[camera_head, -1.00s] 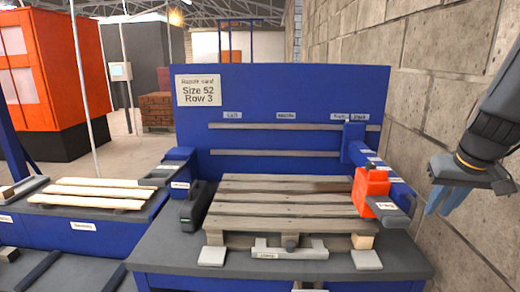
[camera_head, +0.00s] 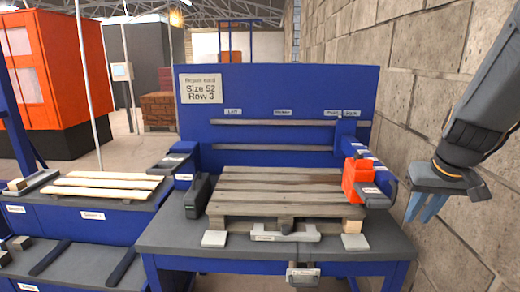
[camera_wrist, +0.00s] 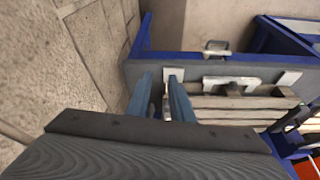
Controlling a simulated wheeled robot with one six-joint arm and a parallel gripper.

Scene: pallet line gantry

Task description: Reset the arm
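My arm hangs at the right edge of the head view, in front of the block wall. My gripper (camera_head: 424,208) points down with its two blue fingers apart, to the right of the work table and clear of it. In the wrist view my gripper (camera_wrist: 162,80) shows both fingers with a gap between them and nothing held. Beyond the fingers the wrist view shows the table edge and the wooden pallet (camera_wrist: 240,108). The pallet also lies flat on the table in the head view (camera_head: 275,190).
The block wall (camera_head: 425,110) stands close on the right. A red-orange unit (camera_head: 357,181) and a dark block (camera_head: 197,196) flank the pallet. A blue back panel (camera_head: 300,90) rises behind it. A lower bench with pale boards (camera_head: 105,185) is at left.

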